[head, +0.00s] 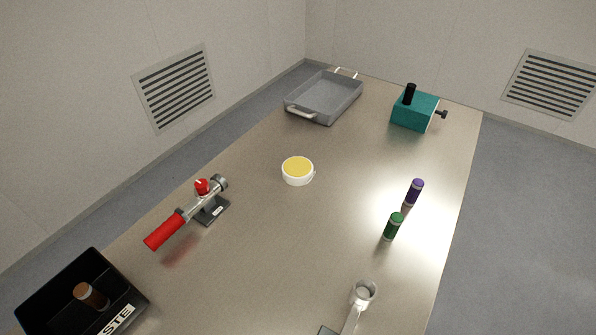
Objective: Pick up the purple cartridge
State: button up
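The purple cartridge (414,192) stands upright on the right side of the metal table, near its right edge. It is a small dark purple cylinder with a lighter top. A green cartridge (393,227) of similar shape stands upright just in front of it, a little to the left, with a small gap between them. My gripper is not in the head view, so its state and position do not show.
A pale metal fitting (363,294) stands at the front. A red-handled device (166,231) and black waste bin (62,287) holding a brown cartridge (91,296) are left. A yellow-filled bowl (298,170), grey tray (325,95) and teal box (413,111) lie farther back.

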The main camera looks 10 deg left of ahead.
aim_at(415, 191)
jog(key=u, duration=0.35)
jog(key=i+l+u, duration=0.1)
jog(key=l+u, duration=0.95)
jog(key=l, duration=0.55)
jog(key=k+l+u, duration=0.1)
jog(key=l, duration=0.6)
jog(key=l+u, duration=0.1)
jog(key=l, duration=0.55)
jog(key=i+j, duration=0.2)
jog(key=j, duration=0.1)
